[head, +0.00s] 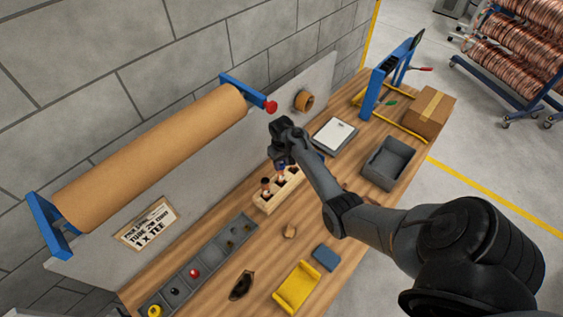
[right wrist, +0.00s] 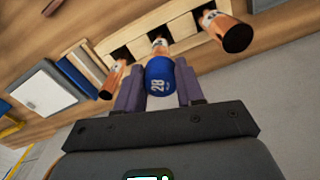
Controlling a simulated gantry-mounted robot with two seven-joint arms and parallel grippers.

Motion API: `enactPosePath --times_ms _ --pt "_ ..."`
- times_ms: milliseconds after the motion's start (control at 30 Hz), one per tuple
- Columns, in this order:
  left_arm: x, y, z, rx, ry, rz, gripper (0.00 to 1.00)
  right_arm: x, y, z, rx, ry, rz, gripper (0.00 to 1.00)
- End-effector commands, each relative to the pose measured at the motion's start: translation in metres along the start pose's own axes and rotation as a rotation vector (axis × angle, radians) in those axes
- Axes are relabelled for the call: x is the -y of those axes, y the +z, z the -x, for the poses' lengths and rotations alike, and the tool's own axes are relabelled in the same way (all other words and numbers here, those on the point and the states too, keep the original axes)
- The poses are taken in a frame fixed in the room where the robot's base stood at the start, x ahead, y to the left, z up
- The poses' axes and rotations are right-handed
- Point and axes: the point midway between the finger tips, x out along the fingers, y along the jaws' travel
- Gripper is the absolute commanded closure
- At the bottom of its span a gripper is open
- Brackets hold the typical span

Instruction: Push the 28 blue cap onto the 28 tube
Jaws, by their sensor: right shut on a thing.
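My right gripper (head: 281,158) is above the wooden rack (head: 263,205) on the bench. In the right wrist view, my right gripper (right wrist: 160,92) is shut on the blue cap marked 28 (right wrist: 160,72), one finger on each side. Copper tubes stand in the rack (right wrist: 188,12): a left tube (right wrist: 111,80), a middle tube (right wrist: 158,43) and a wider right tube (right wrist: 231,34). The cap lines up in the picture with the middle tube and covers part of it. I cannot tell whether they touch. My left gripper is not in view.
A grey compartment tray (head: 212,255) holds small yellow, black and red parts. A yellow holder (head: 297,288), a blue block (head: 326,257) and a grey bin (head: 389,163) are on the bench. A cardboard box (head: 430,112) stands at the far end. A brown paper roll (head: 155,155) hangs on the wall side.

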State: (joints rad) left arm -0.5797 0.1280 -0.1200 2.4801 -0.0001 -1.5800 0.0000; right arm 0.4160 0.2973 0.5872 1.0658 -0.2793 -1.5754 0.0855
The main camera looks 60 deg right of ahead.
Motion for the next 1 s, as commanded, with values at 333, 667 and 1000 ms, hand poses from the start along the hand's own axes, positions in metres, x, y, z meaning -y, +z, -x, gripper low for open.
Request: enactPosePath --times_ms 333,667,1000 --pt "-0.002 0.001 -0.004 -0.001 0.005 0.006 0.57 0.000 0.000 -0.009 -0.001 0.001 0.000 0.90" --pt "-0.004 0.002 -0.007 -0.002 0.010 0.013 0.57 0.000 0.000 -0.017 0.000 0.000 0.000 0.90" --pt "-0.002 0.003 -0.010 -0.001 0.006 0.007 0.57 0.000 0.000 -0.024 -0.001 0.000 0.000 0.58"
